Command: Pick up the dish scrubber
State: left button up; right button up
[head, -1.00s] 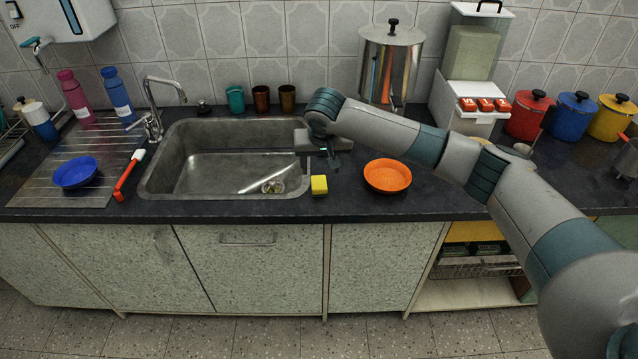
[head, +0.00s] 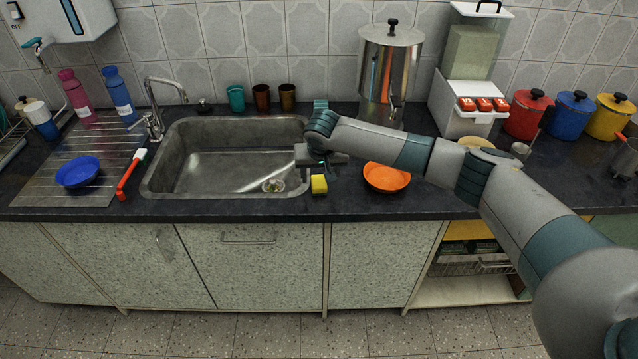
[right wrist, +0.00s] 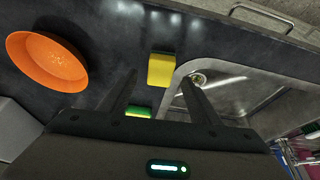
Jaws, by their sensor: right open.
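A yellow dish scrubber, a small sponge block (head: 319,184), lies on the dark counter at the sink's front right corner. It also shows in the right wrist view (right wrist: 160,70), ahead of and between my fingertips, apart from them. A second yellow and green piece (right wrist: 138,111) shows in the right wrist view, closer to the gripper body and partly hidden by it. My right gripper (head: 326,172) is open and empty, just behind the scrubber in the head view; its spread fingers show in the right wrist view (right wrist: 160,78). My left gripper is not in view.
An orange bowl (head: 387,178) stands right of the scrubber. The steel sink (head: 225,188) is to its left. A red-handled brush (head: 131,175) and a blue bowl (head: 77,172) are further left. Cups (head: 262,98) and a steel urn (head: 388,65) stand behind.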

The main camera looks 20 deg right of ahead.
aim_at(319, 181)
jog(key=shift+x, duration=1.55)
jog(key=c, duration=1.1)
